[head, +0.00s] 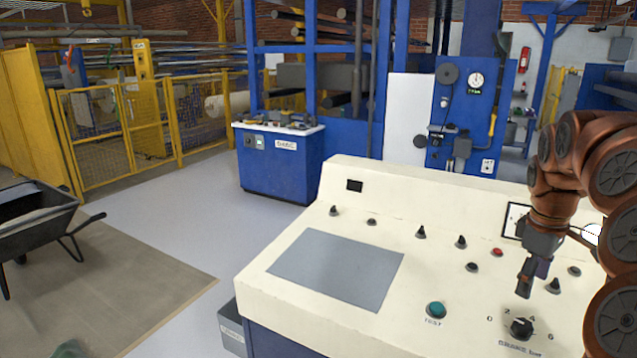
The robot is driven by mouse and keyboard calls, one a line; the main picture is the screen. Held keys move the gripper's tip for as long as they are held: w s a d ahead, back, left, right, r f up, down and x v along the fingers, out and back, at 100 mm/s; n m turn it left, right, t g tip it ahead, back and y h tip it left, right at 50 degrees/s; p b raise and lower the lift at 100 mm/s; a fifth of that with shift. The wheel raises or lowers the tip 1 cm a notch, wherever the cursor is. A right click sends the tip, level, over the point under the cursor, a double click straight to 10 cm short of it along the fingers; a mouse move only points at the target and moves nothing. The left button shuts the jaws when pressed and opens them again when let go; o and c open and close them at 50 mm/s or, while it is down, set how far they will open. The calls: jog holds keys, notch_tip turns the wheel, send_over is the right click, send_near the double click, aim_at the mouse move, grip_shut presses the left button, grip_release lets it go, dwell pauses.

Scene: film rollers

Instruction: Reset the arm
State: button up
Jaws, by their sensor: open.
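My gripper (525,291) hangs fingers down above the right part of a cream control console (450,283). It holds nothing that I can see. My copper-coloured arm comes in from the right edge and is bent. The fingertips are just above and behind a black dial (521,327) marked with numbers and a brake label; I cannot tell whether they touch anything. A teal test button (436,310) is to the left of the dial. My arm hides part of the console's right side.
The console also carries several black knobs (421,232), a red button (497,252) and a grey panel (337,268). A blue machine (279,168) stands behind. A wheelbarrow (40,222) is at the left. The grey floor (180,225) between is clear.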

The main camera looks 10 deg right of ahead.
jog(key=s+a+p, duration=0.1)
jog(key=s+a, duration=0.2)
jog(key=a, duration=0.7)
jog(key=s+a+p, duration=0.2)
jog(key=s+a, duration=0.1)
jog(key=a, duration=0.7)
jog(key=s+a+f+m+g+p, duration=0.1)
jog(key=s+a+f+m, duration=0.1)
jog(key=s+a, duration=0.3)
jog(key=s+a+f+m+g+y+p, duration=0.1)
jog(key=s+a+f+m, duration=0.2)
jog(key=s, duration=0.9)
jog(key=shift+s+a+f, duration=0.35)
jog(key=shift+a, duration=0.85)
jog(key=shift+c, duration=0.3)
